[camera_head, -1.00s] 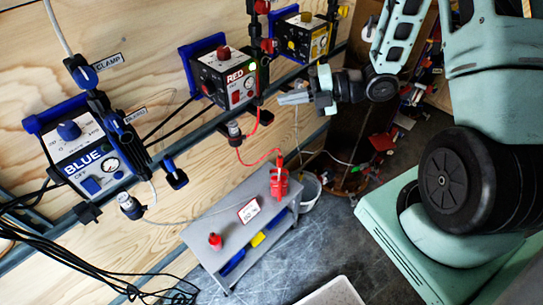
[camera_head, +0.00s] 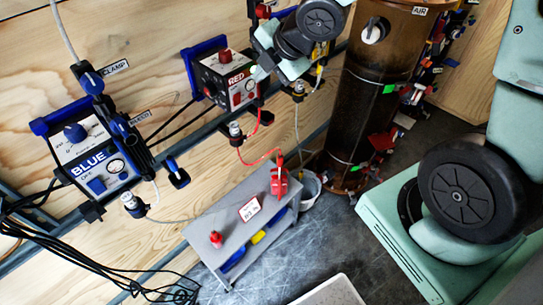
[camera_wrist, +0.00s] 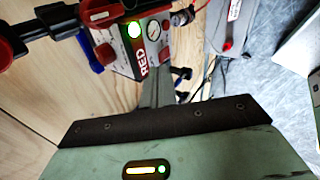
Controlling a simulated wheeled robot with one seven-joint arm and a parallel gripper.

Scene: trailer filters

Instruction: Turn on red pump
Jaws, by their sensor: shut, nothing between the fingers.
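The red pump (camera_head: 226,72) is a box with a white panel, a RED label and a red knob on top, on a blue bracket on the wooden wall. In the wrist view the red pump (camera_wrist: 122,62) shows a lit green light (camera_wrist: 134,30) beside a round gauge (camera_wrist: 153,30). My gripper (camera_wrist: 157,84) is shut and empty, its grey fingers pointing at the front of the pump by the label. Whether the tips touch it I cannot tell. In the head view my wrist is right of the pump and mostly hides the gripper.
The blue pump (camera_head: 88,155) is on the wall at left. A brown air tank (camera_head: 372,90) stands right of my wrist. A grey bench (camera_head: 205,235) with a red bottle and a red can is below. Hoses and a rail run along the wall.

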